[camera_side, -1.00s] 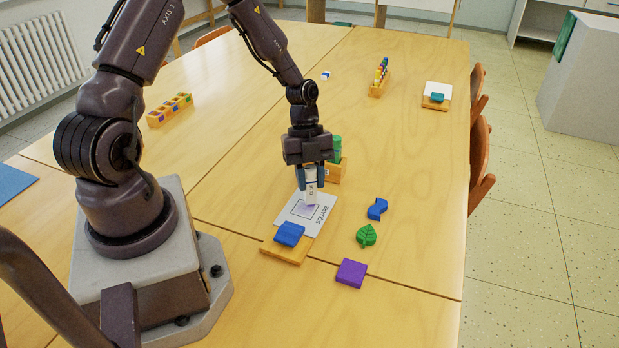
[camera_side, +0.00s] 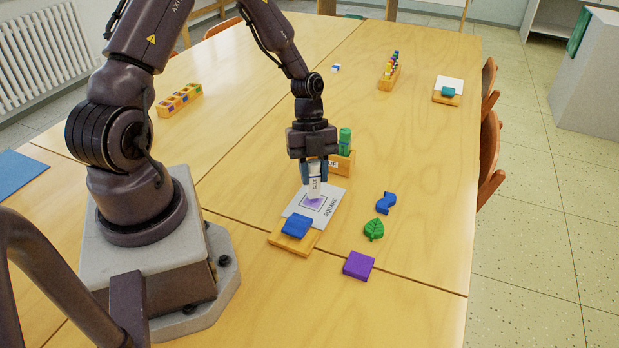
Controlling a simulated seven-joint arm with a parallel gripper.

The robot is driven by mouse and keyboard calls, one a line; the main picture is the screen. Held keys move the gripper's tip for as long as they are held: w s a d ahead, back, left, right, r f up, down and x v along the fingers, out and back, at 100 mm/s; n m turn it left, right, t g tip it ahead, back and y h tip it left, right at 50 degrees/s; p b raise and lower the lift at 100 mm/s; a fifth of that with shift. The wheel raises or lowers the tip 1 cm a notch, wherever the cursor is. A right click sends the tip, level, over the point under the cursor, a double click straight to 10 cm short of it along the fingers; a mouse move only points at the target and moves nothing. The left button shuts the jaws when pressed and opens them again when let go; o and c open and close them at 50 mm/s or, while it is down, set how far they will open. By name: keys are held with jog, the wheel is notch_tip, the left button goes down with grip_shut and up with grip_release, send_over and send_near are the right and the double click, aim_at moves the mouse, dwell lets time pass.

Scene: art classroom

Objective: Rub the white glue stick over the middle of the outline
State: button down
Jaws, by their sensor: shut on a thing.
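My gripper (camera_side: 315,172) is shut on the white glue stick (camera_side: 314,184), which it holds upright, tip down. The tip is at the upper part of the square outline (camera_side: 303,204) on a white card marked "square" (camera_side: 328,197). Purple colour shows inside the outline below the stick. I cannot tell for sure whether the tip touches the card. The card lies on a wooden board (camera_side: 281,242), with a blue block (camera_side: 296,225) on its near end.
A purple square (camera_side: 358,265), a green leaf (camera_side: 374,229) and a blue piece (camera_side: 385,203) lie right of the card. A wooden holder (camera_side: 345,162) with a green glue stick (camera_side: 345,140) stands just behind my gripper.

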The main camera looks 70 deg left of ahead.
jog(key=shift+w+a, duration=0.7)
jog(key=shift+s+d, duration=1.9)
jog(key=shift+s, duration=0.1)
jog(key=shift+r, duration=0.2)
notch_tip(320, 180, up, 8)
jog(key=shift+d+f, duration=0.1)
jog(key=shift+d, duration=0.1)
